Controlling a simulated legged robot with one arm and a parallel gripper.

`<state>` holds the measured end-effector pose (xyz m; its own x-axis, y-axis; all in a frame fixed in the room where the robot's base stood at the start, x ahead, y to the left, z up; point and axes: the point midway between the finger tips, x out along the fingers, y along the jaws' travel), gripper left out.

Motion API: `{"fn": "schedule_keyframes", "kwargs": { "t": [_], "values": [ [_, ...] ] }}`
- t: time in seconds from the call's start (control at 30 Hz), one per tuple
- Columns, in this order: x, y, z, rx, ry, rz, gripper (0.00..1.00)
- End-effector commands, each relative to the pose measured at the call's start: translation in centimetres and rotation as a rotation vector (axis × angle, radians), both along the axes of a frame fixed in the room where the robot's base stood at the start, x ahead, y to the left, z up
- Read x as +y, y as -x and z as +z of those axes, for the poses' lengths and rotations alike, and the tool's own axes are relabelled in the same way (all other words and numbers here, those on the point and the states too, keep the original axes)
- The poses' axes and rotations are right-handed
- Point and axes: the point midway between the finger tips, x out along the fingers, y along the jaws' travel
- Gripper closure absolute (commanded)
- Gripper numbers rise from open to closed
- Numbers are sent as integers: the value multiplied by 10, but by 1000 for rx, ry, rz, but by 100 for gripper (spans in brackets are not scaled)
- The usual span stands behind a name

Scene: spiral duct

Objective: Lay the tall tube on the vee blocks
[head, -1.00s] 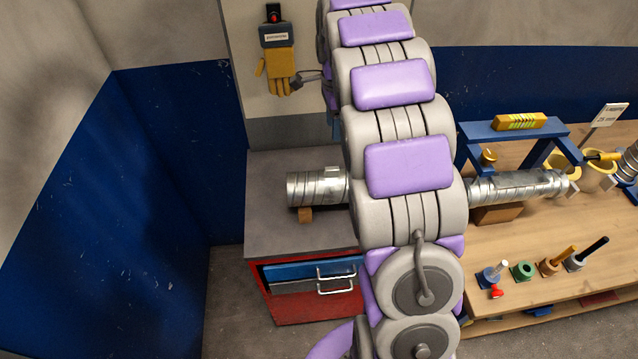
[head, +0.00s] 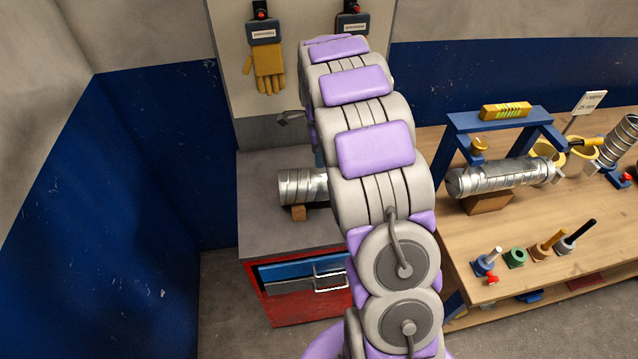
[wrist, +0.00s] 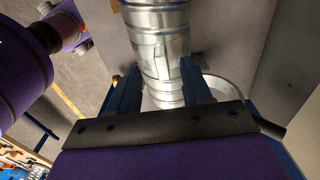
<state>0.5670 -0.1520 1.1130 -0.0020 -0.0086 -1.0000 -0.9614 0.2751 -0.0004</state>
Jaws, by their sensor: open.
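My gripper (wrist: 160,88) is open in the wrist view, with a silver spiral tube (wrist: 155,30) running up the picture from between its two blue fingers. Whether the fingers touch it cannot be told. In the head view my arm hides most of my gripper. Another silver tube (head: 505,176) lies on a wooden block (head: 487,203) on the right bench. I cannot tell which is the tall tube.
A blue frame (head: 500,121) stands over the right bench tube. Several small holders with pegs (head: 550,243) line the bench front, and a tilted tube (head: 622,138) stands at far right. A yellow glove (head: 265,68) hangs on the back wall. The left floor is clear.

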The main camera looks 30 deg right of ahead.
Motion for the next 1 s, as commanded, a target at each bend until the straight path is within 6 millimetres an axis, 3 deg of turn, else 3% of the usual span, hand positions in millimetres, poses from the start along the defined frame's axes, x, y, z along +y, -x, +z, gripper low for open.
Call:
{"fn": "schedule_keyframes", "kwargs": {
  "t": [0.17,0.43,0.7,1.0],
  "values": [
    [-6,1,-11,0,-5,-2,51],
    [-1,2,-49,3,-4,-2,51],
    [3,1,-52,-2,3,-1,51],
    [-4,2,-54,0,-5,-2,79]
  ]
}}
